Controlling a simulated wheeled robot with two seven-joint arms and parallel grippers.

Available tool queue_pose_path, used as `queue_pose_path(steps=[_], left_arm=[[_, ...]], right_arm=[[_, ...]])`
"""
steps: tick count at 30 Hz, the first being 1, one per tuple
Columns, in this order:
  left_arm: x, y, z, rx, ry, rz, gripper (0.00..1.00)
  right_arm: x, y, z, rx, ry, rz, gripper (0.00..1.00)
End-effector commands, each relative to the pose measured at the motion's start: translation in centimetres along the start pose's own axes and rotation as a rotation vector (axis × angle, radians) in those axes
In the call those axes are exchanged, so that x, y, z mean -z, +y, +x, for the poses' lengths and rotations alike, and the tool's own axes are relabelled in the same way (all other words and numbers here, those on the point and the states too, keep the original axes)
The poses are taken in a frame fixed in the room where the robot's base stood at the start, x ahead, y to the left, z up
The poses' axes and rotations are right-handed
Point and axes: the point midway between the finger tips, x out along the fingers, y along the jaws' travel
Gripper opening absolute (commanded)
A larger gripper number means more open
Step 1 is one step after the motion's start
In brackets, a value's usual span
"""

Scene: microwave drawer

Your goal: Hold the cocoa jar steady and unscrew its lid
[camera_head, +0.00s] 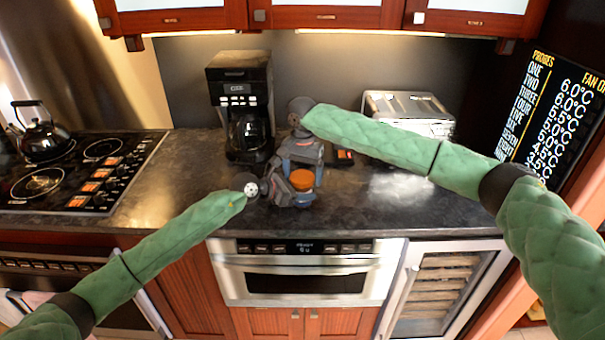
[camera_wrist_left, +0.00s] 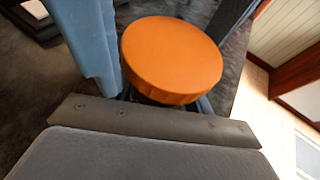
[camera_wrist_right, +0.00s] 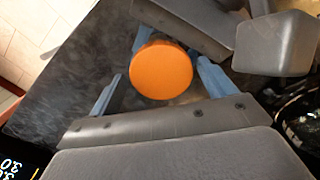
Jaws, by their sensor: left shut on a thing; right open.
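The cocoa jar stands on the dark counter near its front edge, and its orange lid (camera_head: 302,179) faces up. The lid fills the middle of the left wrist view (camera_wrist_left: 172,58) and also shows in the right wrist view (camera_wrist_right: 161,70). My left gripper (camera_head: 294,190) is shut on the jar's body, below the lid. The jar's body is mostly hidden by the lid and fingers. My right gripper (camera_wrist_right: 155,88) is open above the jar, with its blue fingers apart on either side of the lid in the right wrist view.
A coffee maker (camera_head: 240,85) stands behind and left of the jar. A cooktop (camera_head: 75,170) and kettle (camera_head: 40,130) are at the left. The counter right of the jar is clear.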

Motion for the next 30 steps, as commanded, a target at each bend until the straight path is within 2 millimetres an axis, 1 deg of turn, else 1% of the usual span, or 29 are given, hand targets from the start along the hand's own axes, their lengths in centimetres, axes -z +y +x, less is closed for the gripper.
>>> queue_pose_path(steps=[5, 8, 15, 18, 25, 26, 27, 29, 30], left_arm=[[-0.1, -0.1, 0.1, 0.002, -0.001, 0.001, 0.0], [-0.1, -0.2, 0.1, 0.002, -0.001, 0.001, 0.0], [-0.1, -0.1, 0.1, 0.002, -0.001, 0.0, 0.0], [-0.1, -0.1, 0.1, 0.002, -0.001, 0.0, 0.0], [-0.1, -0.1, 0.0, 0.001, -0.001, 0.001, 0.0], [-0.1, -0.1, 0.0, 0.001, -0.001, 0.001, 0.54], [-0.1, -0.1, 0.0, 0.001, -0.001, 0.001, 0.61], [-0.1, -0.1, 0.0, 0.001, -0.001, 0.001, 0.73], [-0.1, -0.1, 0.0, 0.001, -0.001, 0.001, 0.77]], right_arm=[[-0.1, -0.1, -0.2, 0.002, 0.0, -0.002, 0.86], [-0.1, -0.2, -0.7, 0.003, 0.0, -0.002, 0.86], [-0.1, -0.1, -3.5, 0.003, 0.0, -0.002, 0.86], [-0.1, -0.1, -4.3, 0.003, 0.0, -0.002, 0.86], [-0.1, -0.1, -4.6, 0.001, 0.0, -0.001, 0.86], [-0.1, -0.1, -4.6, 0.001, 0.0, -0.001, 0.86], [-0.1, -0.1, -4.5, 0.001, 0.0, -0.001, 0.86], [-0.1, -0.1, -4.5, 0.001, 0.0, -0.001, 0.86], [-0.1, -0.1, -4.5, 0.001, 0.0, -0.001, 0.86]])
